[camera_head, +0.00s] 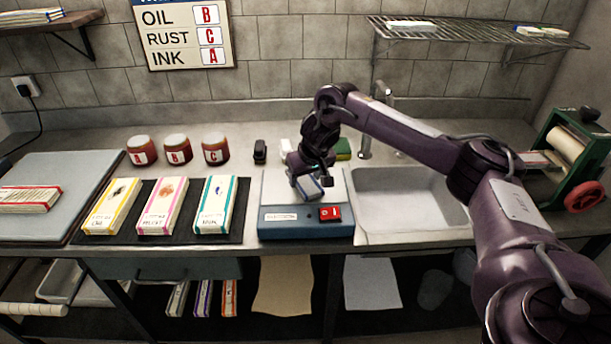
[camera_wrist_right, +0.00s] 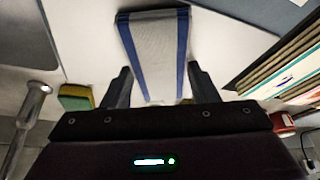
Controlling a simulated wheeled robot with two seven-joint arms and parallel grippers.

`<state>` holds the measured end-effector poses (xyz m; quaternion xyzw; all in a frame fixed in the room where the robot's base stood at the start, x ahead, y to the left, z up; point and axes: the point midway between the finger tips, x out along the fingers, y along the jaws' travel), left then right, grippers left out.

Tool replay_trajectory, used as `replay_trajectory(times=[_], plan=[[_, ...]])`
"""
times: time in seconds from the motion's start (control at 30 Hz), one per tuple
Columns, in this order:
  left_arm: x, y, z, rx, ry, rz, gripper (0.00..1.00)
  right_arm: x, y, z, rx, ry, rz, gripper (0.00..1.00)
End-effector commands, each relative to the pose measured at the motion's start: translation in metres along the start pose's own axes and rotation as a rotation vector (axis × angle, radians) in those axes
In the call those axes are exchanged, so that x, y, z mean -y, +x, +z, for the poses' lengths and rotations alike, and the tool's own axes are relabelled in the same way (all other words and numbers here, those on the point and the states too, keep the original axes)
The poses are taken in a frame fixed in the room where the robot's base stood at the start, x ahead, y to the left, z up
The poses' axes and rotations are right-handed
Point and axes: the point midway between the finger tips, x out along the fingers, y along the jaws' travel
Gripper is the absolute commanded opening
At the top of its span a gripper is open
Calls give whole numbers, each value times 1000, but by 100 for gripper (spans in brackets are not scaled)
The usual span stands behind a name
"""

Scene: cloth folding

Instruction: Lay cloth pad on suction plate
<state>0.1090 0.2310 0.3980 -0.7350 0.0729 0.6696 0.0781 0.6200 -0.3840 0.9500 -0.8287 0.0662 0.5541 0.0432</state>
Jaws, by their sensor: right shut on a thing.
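The cloth pad (camera_wrist_right: 154,45) is pale grey-white with blue stripes along its long edges. It lies between the two fingertips of my right gripper (camera_wrist_right: 161,80), which is shut on it. In the head view the pad (camera_head: 309,190) shows as a small blue-edged piece under my right gripper (camera_head: 306,178). The gripper is over the suction plate (camera_head: 279,194), a pale top on a blue base with a red switch (camera_head: 330,213). I cannot tell whether the pad touches the plate. My left gripper is not in view.
The sink (camera_head: 405,200) lies right of the plate. A dark mat (camera_head: 170,239) with yellow, pink and teal bordered cloths lies left of it. Jars A (camera_head: 142,151), B (camera_head: 178,150) and C (camera_head: 215,150) stand behind. A wall sign (camera_head: 185,35) pairs stains with letters.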

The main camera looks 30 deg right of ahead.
Motion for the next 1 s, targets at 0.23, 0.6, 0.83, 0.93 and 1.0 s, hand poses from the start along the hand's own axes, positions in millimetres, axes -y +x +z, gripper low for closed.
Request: replay_trajectory(times=[0.23, 0.6, 0.83, 0.93, 1.0], plan=[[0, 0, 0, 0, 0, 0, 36, 0, 3, 1, 1, 1, 0, 31], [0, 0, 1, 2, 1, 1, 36, 0, 2, 1, 0, 0, 0, 76], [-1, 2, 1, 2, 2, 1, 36, 0, -9, -1, -3, 0, -1, 76], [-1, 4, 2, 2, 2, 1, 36, 0, -26, -1, -5, 0, -1, 76], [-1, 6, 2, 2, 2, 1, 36, 0, -41, -1, -5, -1, -2, 76]])
